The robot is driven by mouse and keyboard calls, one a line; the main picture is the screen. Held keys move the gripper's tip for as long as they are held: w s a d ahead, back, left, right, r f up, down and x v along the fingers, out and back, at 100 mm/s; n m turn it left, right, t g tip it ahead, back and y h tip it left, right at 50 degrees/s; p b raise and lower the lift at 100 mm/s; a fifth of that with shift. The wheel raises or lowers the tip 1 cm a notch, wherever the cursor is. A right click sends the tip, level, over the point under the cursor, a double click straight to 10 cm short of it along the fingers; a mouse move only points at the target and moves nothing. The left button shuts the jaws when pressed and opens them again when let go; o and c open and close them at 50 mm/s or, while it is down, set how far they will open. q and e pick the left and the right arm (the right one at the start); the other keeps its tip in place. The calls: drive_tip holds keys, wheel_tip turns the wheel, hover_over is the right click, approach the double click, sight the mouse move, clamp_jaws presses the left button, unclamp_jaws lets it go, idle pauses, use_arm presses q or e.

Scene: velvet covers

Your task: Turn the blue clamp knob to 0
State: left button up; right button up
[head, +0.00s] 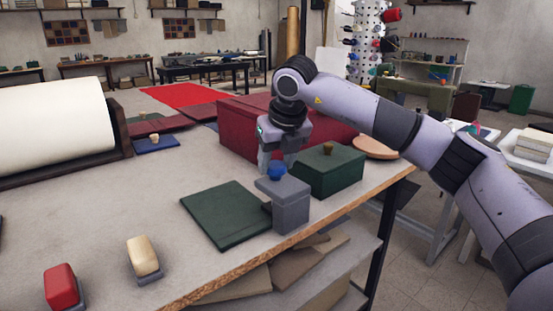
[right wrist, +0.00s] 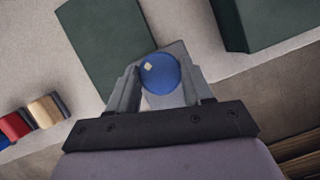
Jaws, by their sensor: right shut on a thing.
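The blue clamp knob (head: 277,171) sits on top of a grey clamp block (head: 290,205) at the table's front edge. In the right wrist view the knob (right wrist: 160,73) is round, with a small pale square mark at its upper left. My right gripper (head: 277,165) comes down over the knob from above. Its fingers lie on either side of the knob in the right wrist view (right wrist: 160,85), shut on it. No number scale is readable in either view. My left gripper is not in view.
A dark green flat board (head: 225,215) lies left of the clamp. A green box with a knob (head: 330,172) stands right of it, before a dark red block (head: 237,130). A cream-topped block (head: 142,256) and a red-topped block (head: 61,287) stand front left. The middle left tabletop is clear.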

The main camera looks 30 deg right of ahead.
drive_tip(key=n+y+p, duration=0.1)
drive_tip(key=n, duration=0.2)
drive_tip(key=shift+d+r, duration=0.15)
drive_tip(key=n+p, duration=0.1)
drive_tip(key=n, duration=0.1)
drive_tip(key=n+y+p, duration=0.1)
drive_tip(key=shift+n+g+y, duration=0.3)
drive_tip(key=shift+n, duration=0.1)
drive_tip(key=n+p, duration=0.1)
drive_tip(key=n+y+p, duration=0.1)
drive_tip(key=n+p, duration=0.1)
drive_tip(key=shift+w+d+r+n+g, duration=0.1)
drive_tip(key=shift+d+n+g, duration=0.05)
drive_tip(key=shift+n+g, duration=0.15)
drive_tip(key=n+g+y+p, duration=0.1)
drive_tip(key=n+p, duration=0.1)
drive_tip(key=n, duration=0.1)
drive_tip(key=shift+w+n+p, duration=0.1)
drive_tip(key=shift+n+p, duration=0.2)
drive_tip(key=shift+p, duration=0.05)
drive_tip(key=n+g+p, duration=0.1)
drive_tip(key=n, duration=0.1)
drive_tip(key=shift+n+y, duration=0.3)
drive_tip(key=shift+w+d+f+n+g+p, duration=0.1)
drive_tip(key=shift+n+g+p, duration=0.25)
drive_tip(key=shift+n, duration=0.5)
drive_tip(key=shift+w+f+n+g+p, duration=0.1)
drive_tip(key=shift+n+g+p, duration=0.2)
drive_tip(key=shift+n, duration=0.55)
drive_tip(key=o, duration=1)
